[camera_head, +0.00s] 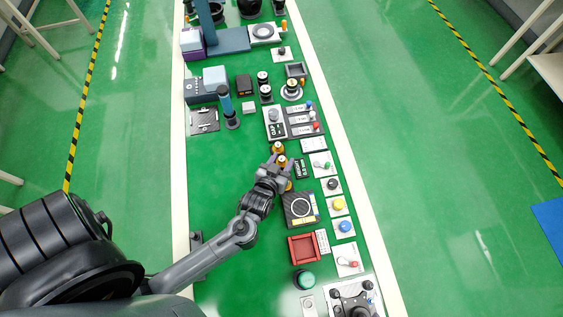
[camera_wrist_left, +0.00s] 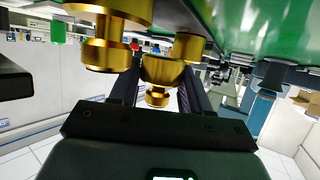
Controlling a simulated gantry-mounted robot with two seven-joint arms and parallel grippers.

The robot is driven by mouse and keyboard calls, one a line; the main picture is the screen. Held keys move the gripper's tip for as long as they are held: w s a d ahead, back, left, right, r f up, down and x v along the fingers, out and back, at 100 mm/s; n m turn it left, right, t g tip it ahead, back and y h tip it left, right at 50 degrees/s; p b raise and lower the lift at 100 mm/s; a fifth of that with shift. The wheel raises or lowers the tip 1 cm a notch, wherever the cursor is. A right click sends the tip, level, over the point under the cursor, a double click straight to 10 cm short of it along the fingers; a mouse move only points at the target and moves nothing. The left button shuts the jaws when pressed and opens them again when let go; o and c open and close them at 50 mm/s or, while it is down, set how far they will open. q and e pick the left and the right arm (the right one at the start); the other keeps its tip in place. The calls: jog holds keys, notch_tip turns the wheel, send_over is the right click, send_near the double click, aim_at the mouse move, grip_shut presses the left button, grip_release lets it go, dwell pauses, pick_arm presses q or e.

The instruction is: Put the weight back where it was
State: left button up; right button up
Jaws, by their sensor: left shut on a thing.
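My left gripper (camera_head: 277,165) is over the middle of the green bench and shut on a brass weight (camera_head: 282,160). In the left wrist view the held brass weight (camera_wrist_left: 160,72) sits between the two dark fingers. A second brass weight (camera_head: 277,147) stands just beyond the gripper. The wrist view shows other brass weights (camera_wrist_left: 110,45) on either side of the held one. A bit of brass (camera_head: 289,186) shows at the near side of the gripper. I cannot tell whether the held weight touches the bench. My right gripper is not in view.
Button and switch panels (camera_head: 339,205) line the right edge. A red tray (camera_head: 303,248) is nearer. Bare green bench lies left of the gripper.

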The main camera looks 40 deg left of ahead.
pick_arm(q)
jog(key=shift+f, duration=0.1)
jog(key=shift+f, duration=0.15)
